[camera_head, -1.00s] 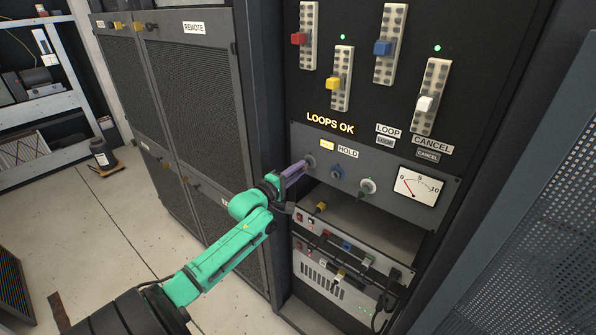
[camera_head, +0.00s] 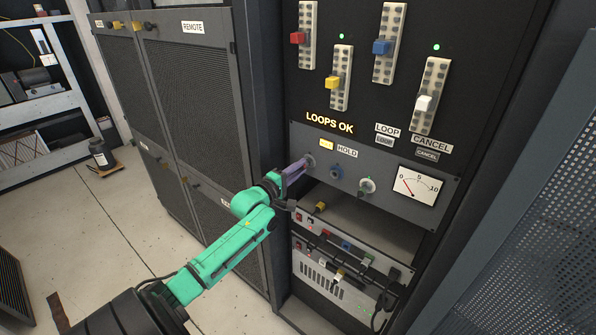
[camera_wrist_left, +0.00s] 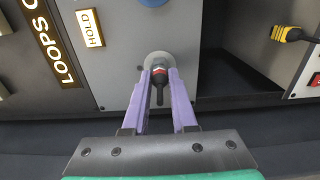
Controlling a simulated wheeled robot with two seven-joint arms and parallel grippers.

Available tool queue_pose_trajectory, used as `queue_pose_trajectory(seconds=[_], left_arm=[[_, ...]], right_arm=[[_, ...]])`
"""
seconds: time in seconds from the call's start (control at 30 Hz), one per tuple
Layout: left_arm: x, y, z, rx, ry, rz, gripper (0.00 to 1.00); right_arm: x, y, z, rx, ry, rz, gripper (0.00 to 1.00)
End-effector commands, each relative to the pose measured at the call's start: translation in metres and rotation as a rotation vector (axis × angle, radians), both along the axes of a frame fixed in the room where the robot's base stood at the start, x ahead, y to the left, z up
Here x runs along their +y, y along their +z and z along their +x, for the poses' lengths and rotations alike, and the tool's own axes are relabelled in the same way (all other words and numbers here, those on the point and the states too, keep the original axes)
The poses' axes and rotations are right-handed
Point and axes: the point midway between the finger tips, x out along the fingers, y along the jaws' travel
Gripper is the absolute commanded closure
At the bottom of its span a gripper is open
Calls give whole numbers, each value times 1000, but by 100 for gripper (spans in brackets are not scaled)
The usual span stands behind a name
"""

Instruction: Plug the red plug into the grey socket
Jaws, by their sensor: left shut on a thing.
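The red plug (camera_wrist_left: 160,71), a black body with a red band, is between the purple fingers of my left gripper (camera_wrist_left: 160,78) in the left wrist view. The gripper is shut on it. The plug is lined up with the round grey socket (camera_wrist_left: 159,60) and its front end is at the socket face; I cannot tell how deep it sits. In the head view my left gripper (camera_head: 300,167) is at the left end of the HOLD panel, against the grey socket (camera_head: 310,159). The fingers hide the plug there. My right gripper is not in view.
A blue socket (camera_head: 336,172) and a grey socket with a green part (camera_head: 367,186) lie to the right on the panel. A yellow plug (camera_head: 320,207) sticks out below, above a lower unit with coloured connectors and cables. A dark mesh cabinet (camera_head: 192,110) stands to the left.

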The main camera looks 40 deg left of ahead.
Motion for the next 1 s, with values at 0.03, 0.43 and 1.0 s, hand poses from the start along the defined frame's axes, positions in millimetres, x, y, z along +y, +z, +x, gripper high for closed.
queue_pose_trajectory(seconds=[0.03,0.43,1.0], left_arm=[[0,0,1,0,0,0,100],[0,0,0,1,0,0,40],[-3,-4,-110,6,0,0,40]], right_arm=[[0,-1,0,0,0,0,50],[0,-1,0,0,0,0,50],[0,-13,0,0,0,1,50]])
